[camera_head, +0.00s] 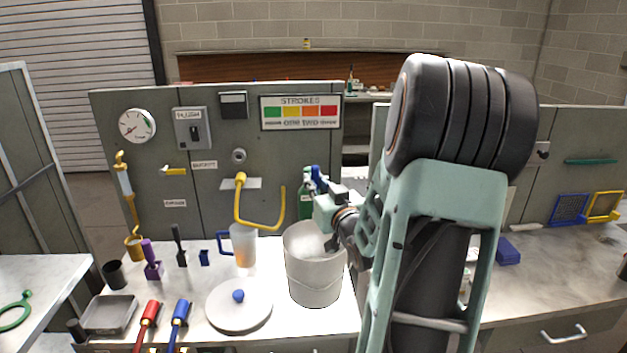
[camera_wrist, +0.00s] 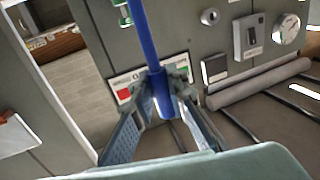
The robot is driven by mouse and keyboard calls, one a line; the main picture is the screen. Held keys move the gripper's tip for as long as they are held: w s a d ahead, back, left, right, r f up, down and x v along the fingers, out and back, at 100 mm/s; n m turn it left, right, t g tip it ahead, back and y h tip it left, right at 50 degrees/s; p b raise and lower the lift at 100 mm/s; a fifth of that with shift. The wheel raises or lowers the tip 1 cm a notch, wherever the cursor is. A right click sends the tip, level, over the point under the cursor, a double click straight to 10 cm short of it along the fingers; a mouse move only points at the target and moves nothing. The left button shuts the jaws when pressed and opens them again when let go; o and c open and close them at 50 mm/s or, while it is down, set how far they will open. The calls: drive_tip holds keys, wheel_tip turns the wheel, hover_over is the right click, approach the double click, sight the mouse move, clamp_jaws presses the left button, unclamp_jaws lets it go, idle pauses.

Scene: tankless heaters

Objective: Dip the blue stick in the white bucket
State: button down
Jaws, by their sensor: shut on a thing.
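The white bucket (camera_head: 314,278) stands upright on the metal counter, left of my arm in the head view. In the wrist view my gripper (camera_wrist: 165,90) is shut on the blue stick (camera_wrist: 146,38). The stick runs up from between the fingers, and a thicker blue part sits at the fingertips. In the head view I cannot make out the held stick for sure, so whether any of it is inside the bucket cannot be told. The bucket does not show in the wrist view.
A round white lid (camera_head: 238,318) with a blue knob lies left of the bucket. A jug (camera_head: 243,246) and a bent yellow pipe (camera_head: 240,205) are behind it. A green bottle (camera_head: 305,205) stands behind the bucket.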

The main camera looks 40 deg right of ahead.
wheel_tip(320, 180, down, 5)
drive_tip(key=b, duration=0.2)
drive_tip(key=shift+r+b, duration=0.2)
drive_tip(key=shift+b, duration=0.15)
wheel_tip(320, 180, down, 10)
drive_tip(key=b, duration=1)
idle(0.4)
wheel_tip(320, 180, up, 14)
drive_tip(key=p, duration=0.9)
drive_tip(key=shift+p, duration=0.3)
